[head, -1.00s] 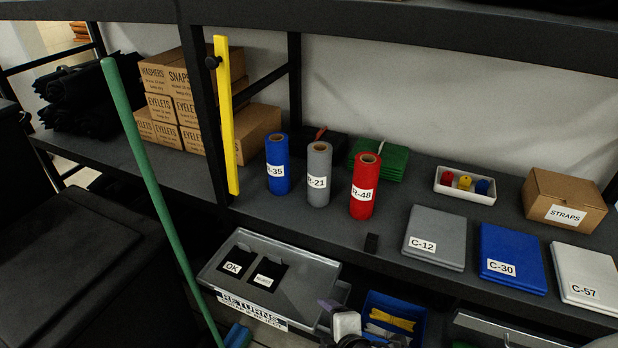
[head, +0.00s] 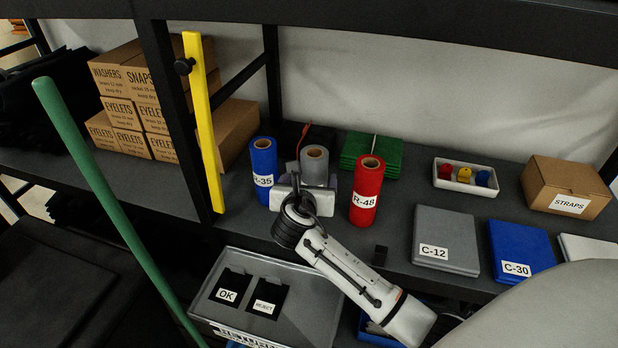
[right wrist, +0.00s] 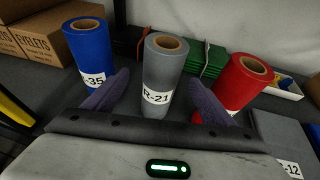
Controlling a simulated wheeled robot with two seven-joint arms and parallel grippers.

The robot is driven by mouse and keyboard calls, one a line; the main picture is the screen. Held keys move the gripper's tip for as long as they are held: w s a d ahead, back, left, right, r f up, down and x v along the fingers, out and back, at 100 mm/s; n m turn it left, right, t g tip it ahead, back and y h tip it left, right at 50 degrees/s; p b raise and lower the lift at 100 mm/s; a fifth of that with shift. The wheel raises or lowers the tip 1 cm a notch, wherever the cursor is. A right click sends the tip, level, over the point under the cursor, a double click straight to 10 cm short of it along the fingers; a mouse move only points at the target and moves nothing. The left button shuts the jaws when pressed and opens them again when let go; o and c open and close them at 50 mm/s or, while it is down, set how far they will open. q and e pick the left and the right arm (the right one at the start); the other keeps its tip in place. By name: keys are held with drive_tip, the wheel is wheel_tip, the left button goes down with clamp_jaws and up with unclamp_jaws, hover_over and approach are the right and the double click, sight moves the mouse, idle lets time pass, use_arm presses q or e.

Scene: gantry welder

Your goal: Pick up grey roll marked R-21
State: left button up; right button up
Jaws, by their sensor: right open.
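The grey roll marked R-21 (head: 314,163) stands upright on the shelf between the blue and red rolls. In the head view my right gripper hides its lower part and label. In the right wrist view the grey roll (right wrist: 164,75) shows its label, between my two purple fingers. My right gripper (right wrist: 160,98) is open, one finger on each side of the roll's near side, with visible gaps. It also shows in the head view (head: 303,186), in front of the roll. My left gripper is not in view.
The blue roll marked R-35 (head: 264,165) and the red roll marked R-48 (head: 368,185) stand close on either side. Green folded sheets (head: 372,150) lie behind. A yellow upright bar (head: 203,120) is at left. A grey C-12 stack (head: 446,235) lies at right.

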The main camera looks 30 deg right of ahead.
drive_tip(key=shift+x, duration=0.75)
drive_tip(key=shift+w+d+f, duration=0.1)
drive_tip(key=shift+w+d, duration=0.1)
drive_tip(key=shift+d, duration=0.1)
drive_tip(key=x, duration=0.3)
drive_tip(key=shift+w+d+f, duration=0.1)
drive_tip(key=shift+w+d, duration=0.1)
drive_tip(key=shift+d, duration=0.05)
drive_tip(key=shift+w+d+f, duration=0.15)
drive_tip(key=shift+w+d, duration=0.15)
drive_tip(key=shift+w, duration=0.1)
drive_tip(key=c, duration=1.3)
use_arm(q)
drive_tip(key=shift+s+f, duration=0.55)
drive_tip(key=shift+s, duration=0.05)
use_arm(e)
drive_tip(key=shift+c, duration=1.2)
